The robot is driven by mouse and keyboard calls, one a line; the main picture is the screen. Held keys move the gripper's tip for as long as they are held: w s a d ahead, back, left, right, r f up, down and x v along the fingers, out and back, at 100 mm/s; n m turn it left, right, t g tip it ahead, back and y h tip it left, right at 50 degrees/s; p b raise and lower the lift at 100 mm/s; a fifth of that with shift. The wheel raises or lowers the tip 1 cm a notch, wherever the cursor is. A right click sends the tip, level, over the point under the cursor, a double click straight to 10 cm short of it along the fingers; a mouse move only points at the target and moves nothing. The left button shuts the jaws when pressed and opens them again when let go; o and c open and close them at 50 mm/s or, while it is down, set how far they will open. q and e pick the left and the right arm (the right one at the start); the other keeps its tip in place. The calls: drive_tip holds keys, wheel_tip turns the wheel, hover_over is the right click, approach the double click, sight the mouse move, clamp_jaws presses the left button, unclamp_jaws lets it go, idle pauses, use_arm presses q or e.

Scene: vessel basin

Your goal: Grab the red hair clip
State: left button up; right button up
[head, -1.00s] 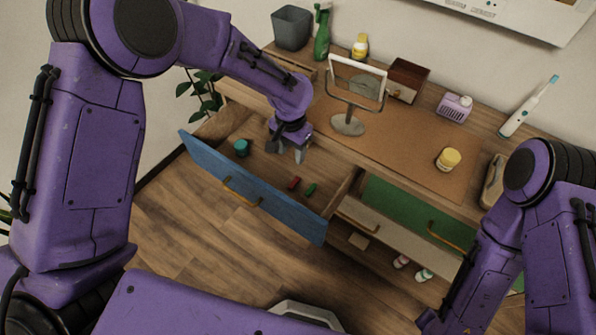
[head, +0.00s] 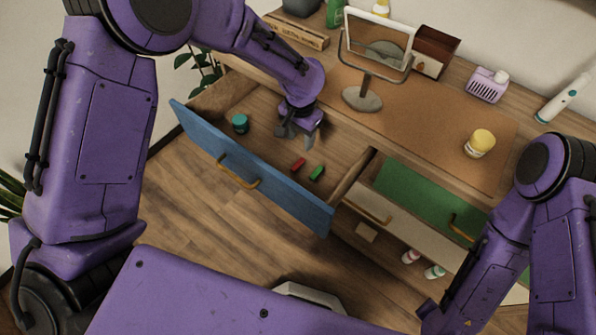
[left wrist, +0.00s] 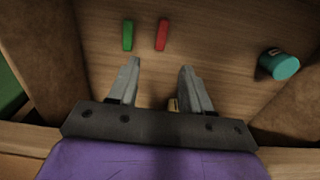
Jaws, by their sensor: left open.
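The red hair clip (head: 298,164) lies in the open blue-fronted drawer (head: 207,150), beside a green clip (head: 317,173). My left gripper (head: 301,138) is open and empty, above the drawer floor. In the left wrist view, the red hair clip (left wrist: 162,34) lies beyond the fingertips, in line with the gap of my left gripper (left wrist: 158,65). The green clip (left wrist: 128,35) is to its left, apart from it. My right arm is at the right of the head view; the fingers of my right gripper cannot be made out.
A teal jar (head: 240,123) stands in the drawer's left part and shows in the wrist view (left wrist: 279,64). A small yellowish thing (left wrist: 173,104) is partly hidden between the fingers. The mirror (head: 362,98), wooden box (head: 435,52) and yellow-lidded jar (head: 479,143) stand on the tabletop.

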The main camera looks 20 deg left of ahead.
sight(298, 163)
use_arm(q)
drive_tip(key=f, duration=0.5)
drive_tip(key=f+p, duration=0.1)
drive_tip(key=f, duration=0.5)
drive_tip(key=shift+s+a, duration=0.1)
drive_tip(key=shift+a, duration=0.1)
clamp_jaws()
